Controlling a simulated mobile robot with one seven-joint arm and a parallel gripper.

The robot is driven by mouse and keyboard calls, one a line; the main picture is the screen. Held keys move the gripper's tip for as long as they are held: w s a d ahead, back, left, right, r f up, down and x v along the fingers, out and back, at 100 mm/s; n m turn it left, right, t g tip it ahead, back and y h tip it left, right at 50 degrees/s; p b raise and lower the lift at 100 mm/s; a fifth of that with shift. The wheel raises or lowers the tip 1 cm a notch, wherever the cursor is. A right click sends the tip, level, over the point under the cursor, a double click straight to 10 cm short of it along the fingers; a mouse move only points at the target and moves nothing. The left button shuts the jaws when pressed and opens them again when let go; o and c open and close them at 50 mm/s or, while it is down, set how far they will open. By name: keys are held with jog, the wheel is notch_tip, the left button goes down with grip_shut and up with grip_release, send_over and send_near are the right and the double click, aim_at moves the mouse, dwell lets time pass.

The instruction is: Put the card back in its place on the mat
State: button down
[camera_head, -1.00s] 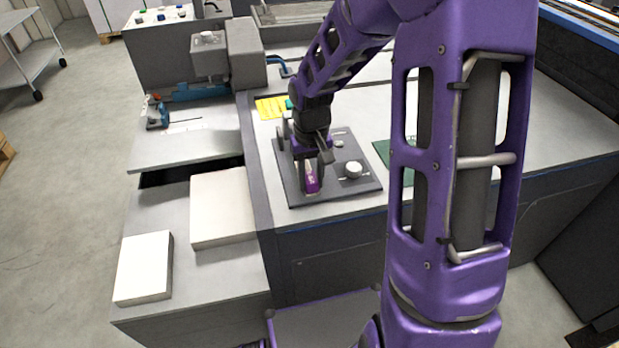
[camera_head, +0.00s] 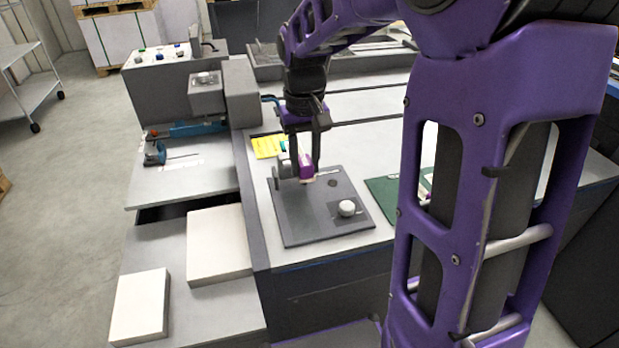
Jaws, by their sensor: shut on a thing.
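My gripper (camera_head: 298,172) is over the back left part of the dark grey mat (camera_head: 290,228). It is shut on a small purple piece (camera_head: 306,168) with a pale edge, which I take to be the card. The card appears raised above the mat, but the exact gap cannot be told. A white round thing (camera_head: 347,208) sits on a darker square at the mat's right side. A small dark disc (camera_head: 332,183) and a thin light tool (camera_head: 327,172) lie near the mat's back edge. The mat's front left part is bare.
A yellow sheet (camera_head: 267,146) lies behind the mat, and a green sheet (camera_head: 383,190) lies to its right. Two white paper stacks (camera_head: 218,245) (camera_head: 141,307) are on the lower surface at left. A grey machine (camera_head: 241,92) stands at the back left.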

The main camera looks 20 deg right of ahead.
jog(key=shift+d+r, duration=0.1)
jog(key=shift+r, duration=0.35)
jog(key=w+d+f+m+b, duration=0.15)
jog(key=d+f, duration=0.25)
jog(key=d, duration=0.7)
jog(key=m+b, duration=0.2)
jog(key=m, duration=0.1)
send_over(396, 214)
notch_tip(396, 214, down, 10)
jog(key=shift+f, duration=0.1)
jog(key=shift+f+b, duration=0.35)
jog(key=shift+f, duration=1.8)
jog(key=shift+f, duration=0.15)
jog(key=c, duration=0.5)
grip_release()
jog(key=shift+c, duration=0.2)
